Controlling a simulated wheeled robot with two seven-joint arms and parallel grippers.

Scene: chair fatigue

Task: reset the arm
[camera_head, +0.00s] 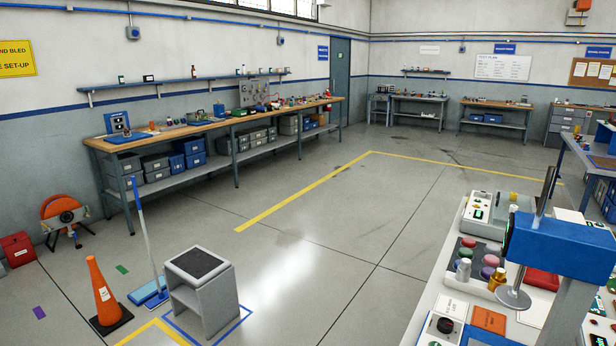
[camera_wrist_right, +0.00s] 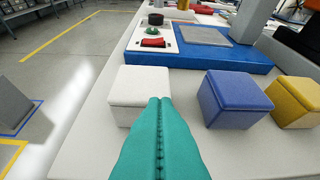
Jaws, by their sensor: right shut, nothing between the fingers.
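My right gripper (camera_wrist_right: 160,103) shows in the right wrist view as two teal fingers pressed together, with nothing between them. It is over a light table top (camera_wrist_right: 80,140). A white cushion-like block (camera_wrist_right: 138,84) is just beyond the fingertips, partly hidden by them; I cannot tell whether they touch. A blue block (camera_wrist_right: 234,98) and a yellow block (camera_wrist_right: 294,102) stand to the right of the fingers. Neither gripper shows in the head view, and my left gripper is in no frame.
A blue-based device (camera_wrist_right: 195,50) with a red switch stands behind the blocks. In the head view, a blue press-like machine (camera_head: 560,245) stands on the crowded right table. An orange cone (camera_head: 103,290) and a grey stool (camera_head: 203,285) stand on the floor at left. The middle floor is clear.

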